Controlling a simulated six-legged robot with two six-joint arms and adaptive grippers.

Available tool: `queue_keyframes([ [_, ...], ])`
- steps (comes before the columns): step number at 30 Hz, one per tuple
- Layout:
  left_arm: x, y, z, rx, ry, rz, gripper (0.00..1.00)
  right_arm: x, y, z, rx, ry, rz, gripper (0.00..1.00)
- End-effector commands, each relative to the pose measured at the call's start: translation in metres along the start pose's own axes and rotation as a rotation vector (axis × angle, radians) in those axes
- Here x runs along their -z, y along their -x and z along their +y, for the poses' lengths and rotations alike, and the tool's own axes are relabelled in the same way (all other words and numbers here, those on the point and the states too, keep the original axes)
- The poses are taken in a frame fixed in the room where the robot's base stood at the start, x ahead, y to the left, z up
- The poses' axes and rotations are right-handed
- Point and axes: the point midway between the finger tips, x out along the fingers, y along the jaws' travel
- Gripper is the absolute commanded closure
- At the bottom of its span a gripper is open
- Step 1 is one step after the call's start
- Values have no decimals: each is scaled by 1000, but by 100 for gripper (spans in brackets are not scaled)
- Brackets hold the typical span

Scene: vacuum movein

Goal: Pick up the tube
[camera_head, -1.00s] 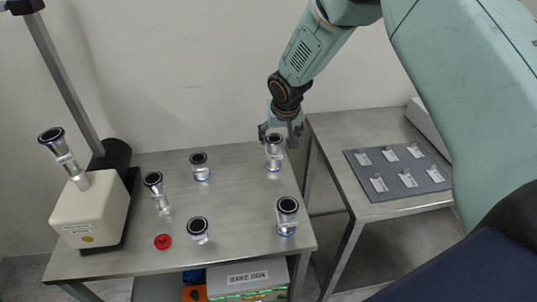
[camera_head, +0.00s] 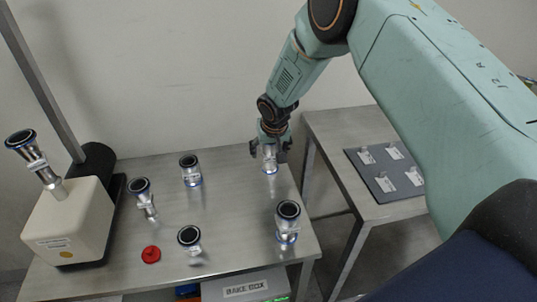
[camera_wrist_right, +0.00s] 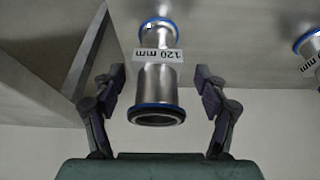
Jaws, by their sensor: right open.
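Several silver metal tubes with black mouths and blue rings stand on the steel table (camera_head: 225,230). One tube (camera_head: 269,158) stands at the back right of the table, directly below my right gripper (camera_head: 271,148). In the right wrist view this tube (camera_wrist_right: 158,85) carries a "120 mm" label and lies between the open fingers of my right gripper (camera_wrist_right: 160,88), with a gap on each side. The gripper hides the tube's upper end in the head view. Other tubes stand at front right (camera_head: 287,222), back middle (camera_head: 190,170), left (camera_head: 142,197) and front middle (camera_head: 189,239). My left gripper is out of view.
A beige box device (camera_head: 70,220) with a tube on top and a tall post stands at the left. A red cap (camera_head: 151,254) lies near the front. A second table (camera_head: 345,130) at right holds a grey board (camera_head: 385,190) with labelled pieces.

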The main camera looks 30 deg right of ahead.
Motion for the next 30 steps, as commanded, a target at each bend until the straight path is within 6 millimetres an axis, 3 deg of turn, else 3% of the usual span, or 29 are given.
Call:
queue_keyframes([
  [5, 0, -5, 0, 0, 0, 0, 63, 0, -20, 0, -1, 1, -1, 26],
  [13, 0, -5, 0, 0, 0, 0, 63, 3, -22, -1, 0, 0, 0, 26],
  [30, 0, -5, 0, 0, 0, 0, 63, 3, -22, -1, 0, 0, 0, 75],
])
